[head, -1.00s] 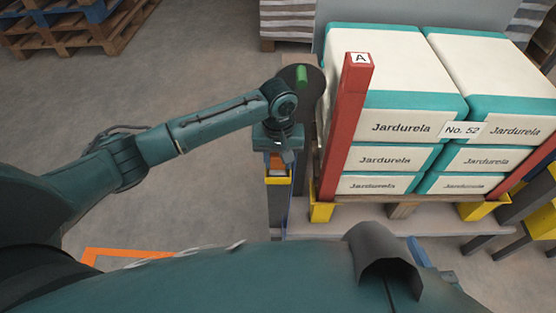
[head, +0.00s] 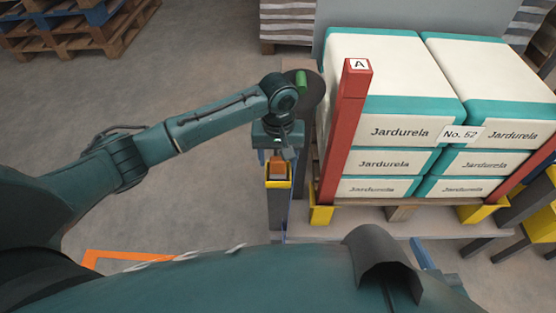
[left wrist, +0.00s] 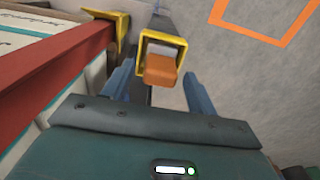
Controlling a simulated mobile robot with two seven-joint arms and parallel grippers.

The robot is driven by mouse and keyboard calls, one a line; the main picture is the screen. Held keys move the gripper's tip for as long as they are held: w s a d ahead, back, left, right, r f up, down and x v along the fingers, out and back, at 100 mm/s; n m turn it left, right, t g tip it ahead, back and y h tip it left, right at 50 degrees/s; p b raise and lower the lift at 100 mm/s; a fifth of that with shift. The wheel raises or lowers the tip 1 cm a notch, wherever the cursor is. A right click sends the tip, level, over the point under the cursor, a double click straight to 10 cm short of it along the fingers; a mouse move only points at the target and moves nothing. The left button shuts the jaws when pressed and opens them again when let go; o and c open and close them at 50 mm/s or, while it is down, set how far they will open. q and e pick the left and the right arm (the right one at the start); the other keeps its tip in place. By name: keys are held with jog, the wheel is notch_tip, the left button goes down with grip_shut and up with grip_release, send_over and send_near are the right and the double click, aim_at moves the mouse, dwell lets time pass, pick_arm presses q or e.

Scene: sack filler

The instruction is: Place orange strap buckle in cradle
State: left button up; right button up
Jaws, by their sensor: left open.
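The orange strap buckle (head: 277,168) sits in the yellow-rimmed cradle (head: 268,183) on top of a dark post, left of the stacked load. In the left wrist view the buckle (left wrist: 161,70) shows inside the cradle's yellow frame (left wrist: 178,42). My left gripper (head: 280,148) is just beyond the cradle in the head view. In the left wrist view its two blue-grey fingers (left wrist: 158,88) are spread, with the buckle showing between and ahead of them and a gap on each side. The gripper is empty. My right gripper is out of view.
White and teal sacks (head: 400,130) stand stacked on a pallet right of the cradle, with a red post (head: 345,130) marked A close by. An orange floor outline (head: 100,257) lies at the lower left. The floor left of the cradle is clear.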

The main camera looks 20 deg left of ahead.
aim_at(279, 159)
pick_arm(q)
notch_tip(279, 159, up, 4)
jog(key=shift+r+p, duration=0.25)
jog(key=shift+p, duration=0.2)
jog(key=shift+r, duration=0.4)
pick_arm(e)
jog(key=shift+s+d+r+m, duration=0.15)
jog(key=shift+d+r, duration=0.05)
jog(key=shift+r, duration=0.25)
jog(key=shift+s+d+r+m, duration=0.15)
jog(key=shift+r, duration=0.3)
pick_arm(q)
jog(key=shift+f, duration=0.1)
pick_arm(e)
jog(key=shift+f, duration=0.15)
